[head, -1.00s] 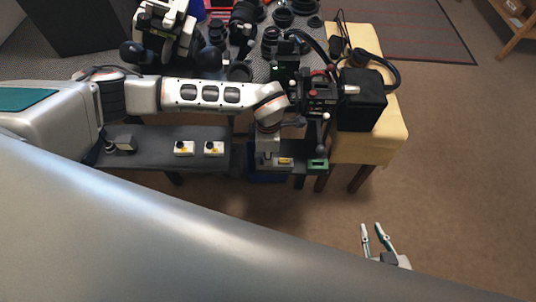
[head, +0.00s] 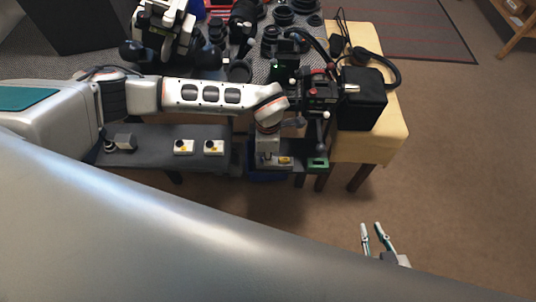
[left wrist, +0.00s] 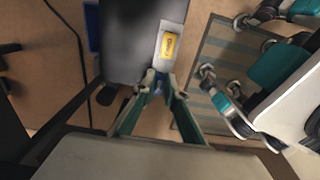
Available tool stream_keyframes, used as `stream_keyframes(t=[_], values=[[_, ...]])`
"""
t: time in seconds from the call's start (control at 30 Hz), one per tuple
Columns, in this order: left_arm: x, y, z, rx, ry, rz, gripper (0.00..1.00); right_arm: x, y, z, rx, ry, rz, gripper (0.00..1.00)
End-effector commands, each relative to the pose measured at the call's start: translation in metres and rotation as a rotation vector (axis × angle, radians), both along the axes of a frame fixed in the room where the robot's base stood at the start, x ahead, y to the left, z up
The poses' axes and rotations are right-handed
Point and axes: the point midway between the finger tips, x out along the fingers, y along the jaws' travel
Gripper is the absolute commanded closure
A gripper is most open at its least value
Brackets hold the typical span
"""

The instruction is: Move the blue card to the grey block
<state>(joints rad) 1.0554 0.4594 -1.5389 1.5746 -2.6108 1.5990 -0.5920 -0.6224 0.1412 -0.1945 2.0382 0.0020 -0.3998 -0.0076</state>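The grey block (left wrist: 171,43) with a yellow label lies on the dark bench in the left wrist view. In the head view the grey block (head: 287,161) shows just right of my left wrist. My left gripper (left wrist: 160,84) points at its near end. A small blue piece, which looks like the blue card (left wrist: 159,88), sits between its fingertips, and they appear shut on it. The card is mostly hidden by the fingers. My right gripper (head: 372,229) is open and empty over the floor at lower right.
Two white blocks (head: 184,147) (head: 214,147) and a grey piece (head: 125,142) stand on the low dark bench (head: 155,158). A yellow table (head: 375,146) holds a black box (head: 361,100). Lens parts crowd the back.

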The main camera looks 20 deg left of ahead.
Motion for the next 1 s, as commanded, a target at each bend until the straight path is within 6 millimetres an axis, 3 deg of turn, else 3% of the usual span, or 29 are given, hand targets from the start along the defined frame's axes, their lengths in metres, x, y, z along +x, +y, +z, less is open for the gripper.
stream_keyframes(t=[0.03,0.07,0.5,1.0], values=[[0.000,0.000,0.000,0.000,0.000,0.000,0.75,0.000,0.000,0.000,0.000,0.000,0.000,0.81],[0.000,0.000,0.000,0.000,0.000,0.000,0.69,0.000,0.000,0.000,0.000,0.000,0.000,0.81],[0.001,0.000,0.007,0.000,-0.002,0.000,0.69,-0.002,0.000,-0.001,-0.001,0.004,0.002,0.81],[0.001,0.000,0.097,0.000,-0.004,-0.002,0.69,0.000,0.000,0.000,0.000,0.001,0.000,0.81]])
